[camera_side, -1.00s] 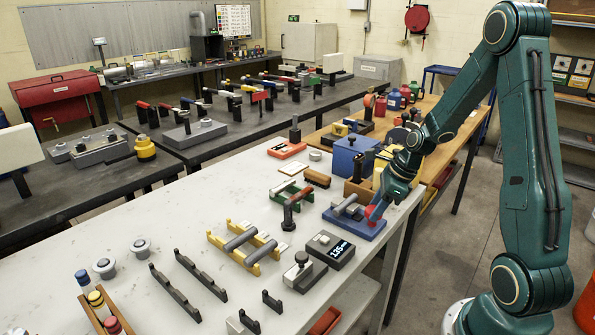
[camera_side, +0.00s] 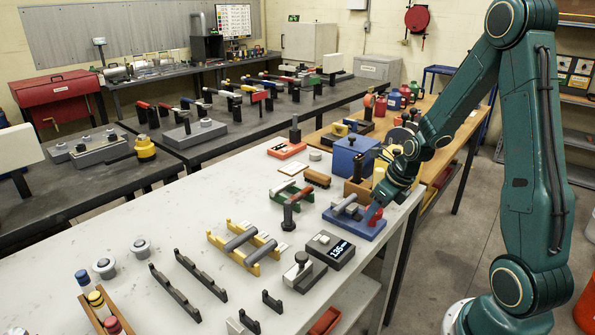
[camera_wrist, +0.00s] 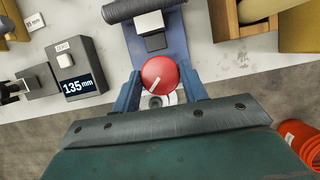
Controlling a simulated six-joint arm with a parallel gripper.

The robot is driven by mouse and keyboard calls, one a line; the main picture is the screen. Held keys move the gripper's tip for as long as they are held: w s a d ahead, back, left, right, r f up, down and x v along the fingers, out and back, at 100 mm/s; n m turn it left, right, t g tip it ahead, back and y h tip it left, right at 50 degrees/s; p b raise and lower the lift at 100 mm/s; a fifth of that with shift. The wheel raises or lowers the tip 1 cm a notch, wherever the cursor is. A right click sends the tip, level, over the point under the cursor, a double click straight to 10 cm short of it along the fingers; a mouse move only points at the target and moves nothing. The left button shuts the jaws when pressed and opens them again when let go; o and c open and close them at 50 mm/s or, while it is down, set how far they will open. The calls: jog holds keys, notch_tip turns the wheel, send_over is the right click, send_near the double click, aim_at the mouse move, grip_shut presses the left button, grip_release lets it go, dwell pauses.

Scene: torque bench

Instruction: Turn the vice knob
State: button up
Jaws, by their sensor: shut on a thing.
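The vice has a blue base (camera_side: 360,232) near the right edge of the white bench, and the base also shows in the wrist view (camera_wrist: 181,45). A grey cylinder (camera_wrist: 142,8) and a pale block (camera_wrist: 150,22) sit on it. The round red knob (camera_wrist: 158,73) with a white mark is at the vice's near end in the wrist view. My gripper (camera_wrist: 160,88) has its blue fingers on both sides of the knob and is shut on it. In the side view my gripper (camera_side: 374,214) hides most of the knob.
A dark gauge box (camera_side: 330,250) with a lit display stands left of the vice, reading 135 mm in the wrist view. A blue box (camera_side: 350,158) and a wooden holder stand behind. The bench edge and floor lie close on the right.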

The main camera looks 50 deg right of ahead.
jog(key=o, duration=1)
jog(key=shift+c, duration=0.2)
jog(key=v, duration=1.3)
jog(key=shift+s+r, duration=0.15)
jog(key=shift+r, duration=0.2)
jog(key=shift+a, duration=0.1)
